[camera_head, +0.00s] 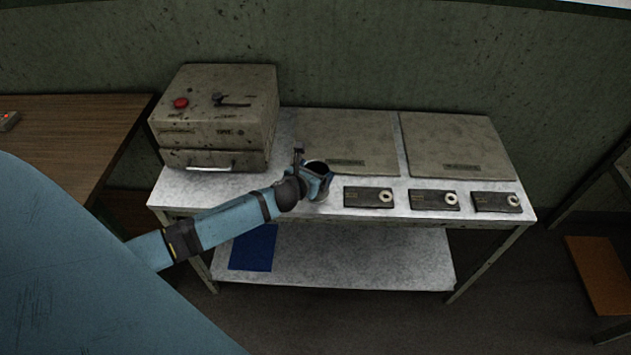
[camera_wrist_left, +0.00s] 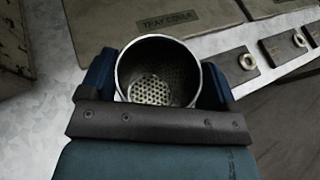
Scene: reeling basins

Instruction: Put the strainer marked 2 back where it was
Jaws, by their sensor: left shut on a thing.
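My left gripper (camera_head: 317,187) is shut on a round metal strainer (camera_head: 317,167) at the table's front edge, just left of the row of dark plates. In the left wrist view the strainer (camera_wrist_left: 160,72) sits upright between the blue fingers of the gripper (camera_wrist_left: 158,88). Its mouth faces the camera and its perforated bottom shows inside. No number can be read on it. I cannot tell whether its base touches the table. My right gripper is not in view.
A grey box machine (camera_head: 215,120) with a red button stands left on the metal table (camera_head: 310,122). Two flat tray covers (camera_head: 458,145) lie at the back. Three dark plates with white rings (camera_head: 368,197) line the front edge. A blue sheet (camera_head: 254,248) lies on the lower shelf.

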